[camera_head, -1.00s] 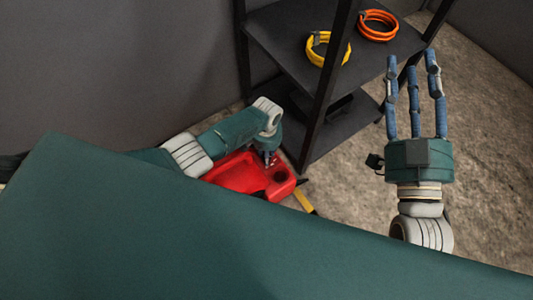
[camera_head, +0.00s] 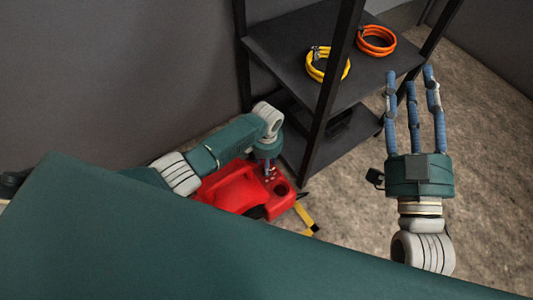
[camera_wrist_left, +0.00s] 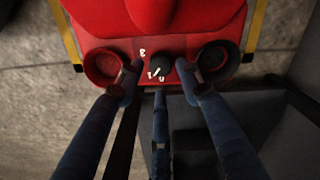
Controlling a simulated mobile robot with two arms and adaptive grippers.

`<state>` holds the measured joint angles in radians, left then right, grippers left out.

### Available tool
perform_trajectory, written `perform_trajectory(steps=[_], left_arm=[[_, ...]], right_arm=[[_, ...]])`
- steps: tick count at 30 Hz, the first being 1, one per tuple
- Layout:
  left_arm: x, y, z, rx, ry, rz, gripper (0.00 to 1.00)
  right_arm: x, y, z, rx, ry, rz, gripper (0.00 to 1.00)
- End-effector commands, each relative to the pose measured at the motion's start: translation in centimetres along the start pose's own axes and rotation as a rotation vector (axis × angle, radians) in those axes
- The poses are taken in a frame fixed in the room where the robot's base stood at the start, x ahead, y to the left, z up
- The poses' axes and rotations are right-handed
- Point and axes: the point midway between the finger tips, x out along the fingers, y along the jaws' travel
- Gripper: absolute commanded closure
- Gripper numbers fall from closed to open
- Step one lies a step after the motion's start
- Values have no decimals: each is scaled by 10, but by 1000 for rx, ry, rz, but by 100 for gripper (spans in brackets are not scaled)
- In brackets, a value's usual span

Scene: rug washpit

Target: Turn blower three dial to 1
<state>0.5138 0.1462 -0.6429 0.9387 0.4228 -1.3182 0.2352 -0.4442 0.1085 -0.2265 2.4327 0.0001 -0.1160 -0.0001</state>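A red blower (camera_head: 237,190) sits on the floor beside the shelf, partly hidden by my own body and left arm. White marks "3", "1" and what looks like "0" are printed around the dial. My left gripper (camera_head: 269,172) is over this panel. In the left wrist view its fingers (camera_wrist_left: 158,80) are spread around the dial, with visible gaps; contact cannot be told. The dial's pointer is unclear. My right gripper (camera_head: 412,85) is open and empty, fingers pointing up.
A black shelf rack (camera_head: 290,40) stands behind the blower, holding a yellow coiled cable (camera_head: 327,65) and an orange coiled cable (camera_head: 375,41). Yellow and black strips (camera_head: 305,217) lie by the blower. The floor (camera_head: 480,150) at right is clear.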

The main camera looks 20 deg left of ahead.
Motion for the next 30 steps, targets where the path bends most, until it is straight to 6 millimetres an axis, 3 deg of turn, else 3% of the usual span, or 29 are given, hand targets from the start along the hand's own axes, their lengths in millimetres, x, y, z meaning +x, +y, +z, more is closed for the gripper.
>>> perform_trajectory(steps=[6,12,30], left_arm=[[-44,0,0,1,3,0,63],[-70,0,0,0,1,1,63],[-77,0,0,0,-1,0,63]], right_arm=[[0,0,0,0,0,0,60],[0,0,0,0,0,0,60],[0,0,0,0,1,1,60]])
